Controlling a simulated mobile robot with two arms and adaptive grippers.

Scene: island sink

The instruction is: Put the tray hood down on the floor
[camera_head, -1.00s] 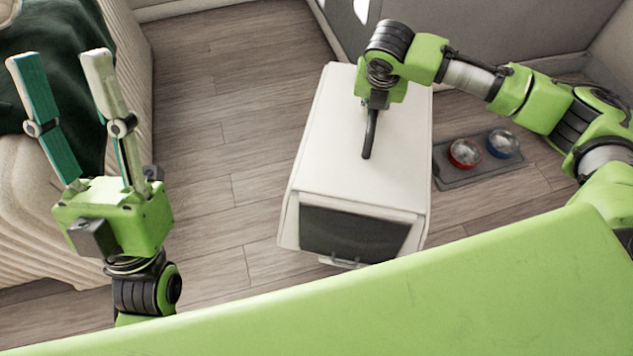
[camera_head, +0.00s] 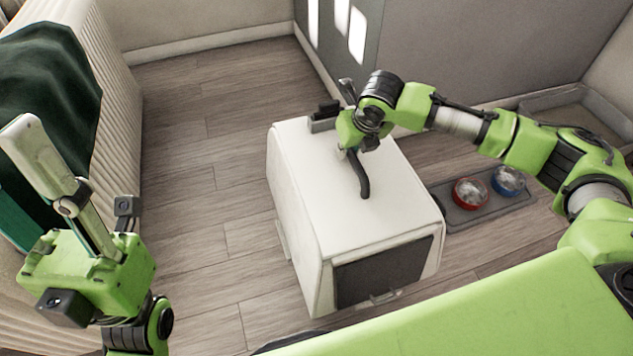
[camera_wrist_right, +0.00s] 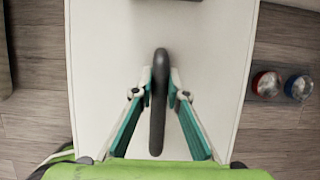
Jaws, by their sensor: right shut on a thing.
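The tray hood (camera_head: 330,185) is a large white box with a dark front panel and a small front handle. It stands out over the wooden floor in the middle of the head view. Its pale top also fills the middle of the right wrist view (camera_wrist_right: 105,70). My right gripper (camera_head: 353,152) is above its top, shut on the dark curved handle (camera_head: 361,177). In the right wrist view, the teal fingers (camera_wrist_right: 159,82) press the handle from both sides. I cannot tell whether the hood's base touches the floor. My left gripper (camera_head: 14,160) is open and empty at the left edge, partly cut off.
A dark tray (camera_head: 457,214) with a red bowl (camera_head: 470,193) and a blue bowl (camera_head: 508,181) lies on the floor right of the hood. A ribbed pale seat with a dark green cloth (camera_head: 50,75) is at left. Wooden floor (camera_head: 200,180) left of the hood is clear.

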